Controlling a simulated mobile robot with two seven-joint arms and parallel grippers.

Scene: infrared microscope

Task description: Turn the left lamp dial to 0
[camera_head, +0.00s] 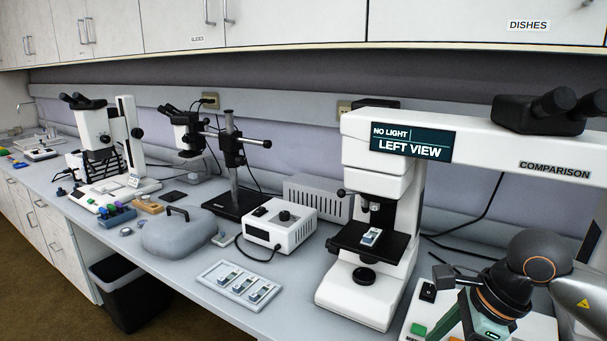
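The comparison microscope (385,180) stands at the right of the bench, with a small slide (371,237) on its black stage. Its screen (412,142) reads "NO LIGHT" and "LEFT VIEW". A white panel (412,313) at the lower right carries a black switch (428,291) and a green button (418,329). I cannot make out a left lamp dial; my arm covers much of this panel. My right gripper (462,326) is over the panel, cut off by the bottom edge, so its fingertips and opening are unclear. My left gripper is out of view.
A white box with a black knob (284,215) stands left of the microscope. A slide tray (237,286) lies in front of it. A grey covered shape (180,232) and other microscopes stand further left. The bench front between tray and microscope is clear.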

